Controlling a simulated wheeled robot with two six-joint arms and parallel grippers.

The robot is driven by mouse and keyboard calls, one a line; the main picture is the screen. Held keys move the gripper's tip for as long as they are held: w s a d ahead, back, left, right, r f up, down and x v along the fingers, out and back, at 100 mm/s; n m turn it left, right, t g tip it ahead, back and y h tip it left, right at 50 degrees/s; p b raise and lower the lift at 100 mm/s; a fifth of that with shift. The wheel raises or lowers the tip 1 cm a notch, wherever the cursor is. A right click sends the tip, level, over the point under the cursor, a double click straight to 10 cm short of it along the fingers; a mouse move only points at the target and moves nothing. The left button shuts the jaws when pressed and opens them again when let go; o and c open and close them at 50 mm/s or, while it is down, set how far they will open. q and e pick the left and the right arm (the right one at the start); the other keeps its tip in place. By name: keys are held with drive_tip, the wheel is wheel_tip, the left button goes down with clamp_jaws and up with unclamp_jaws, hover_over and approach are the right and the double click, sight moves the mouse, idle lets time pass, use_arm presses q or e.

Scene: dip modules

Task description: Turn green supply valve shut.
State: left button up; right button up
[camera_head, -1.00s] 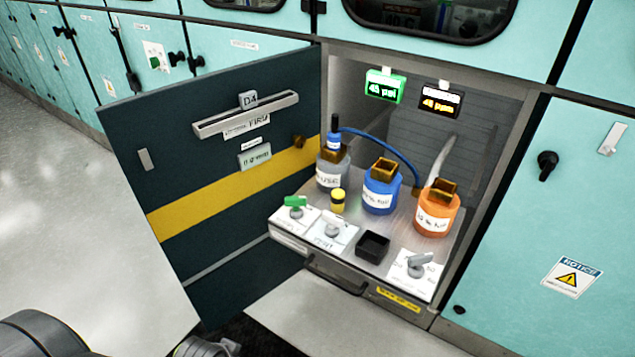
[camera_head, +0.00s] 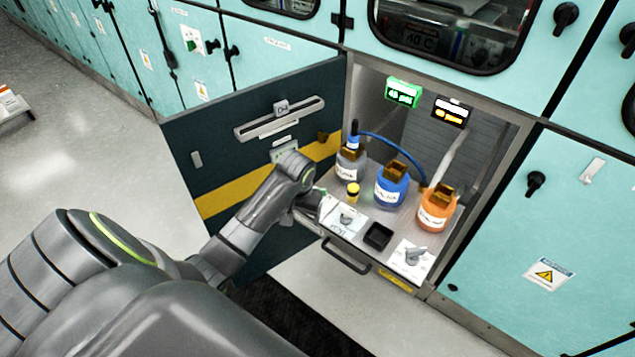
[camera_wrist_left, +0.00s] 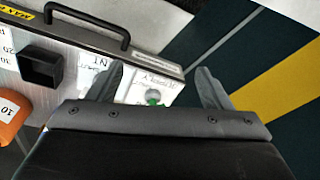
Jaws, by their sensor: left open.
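The green supply valve (camera_wrist_left: 153,98) shows in the left wrist view as a small green handle on a white plate, between my left gripper's two fingers. My left gripper (camera_wrist_left: 160,80) is open, with a finger on each side of the valve; contact cannot be told. In the head view my left gripper (camera_head: 312,204) is at the left end of the pull-out shelf and hides most of the valve. My right gripper is not in view.
Behind stand grey, blue (camera_head: 391,187) and orange (camera_head: 436,212) bottles. The open dark door (camera_head: 225,165) stands close left of my gripper.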

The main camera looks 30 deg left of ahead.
use_arm(q)
drive_tip(key=w+a+r+n+g, duration=0.1)
drive_tip(key=w+a+r+n, duration=0.3)
drive_tip(key=w+r, duration=0.9)
drive_tip(key=shift+h, duration=0.4)
drive_tip(key=f, duration=0.6)
drive_tip(key=f+b, duration=0.1)
drive_tip(key=f, duration=1.1)
drive_tip(key=shift+w+d+f, duration=0.15)
drive_tip(key=shift+w+f, duration=0.05)
drive_tip(key=shift+w, duration=0.15)
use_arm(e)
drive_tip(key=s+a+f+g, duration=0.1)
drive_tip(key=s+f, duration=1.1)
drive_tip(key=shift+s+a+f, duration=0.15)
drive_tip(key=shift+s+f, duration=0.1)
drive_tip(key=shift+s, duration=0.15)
use_arm(q)
drive_tip(key=c, duration=1)
drive_tip(key=shift+m, duration=0.3)
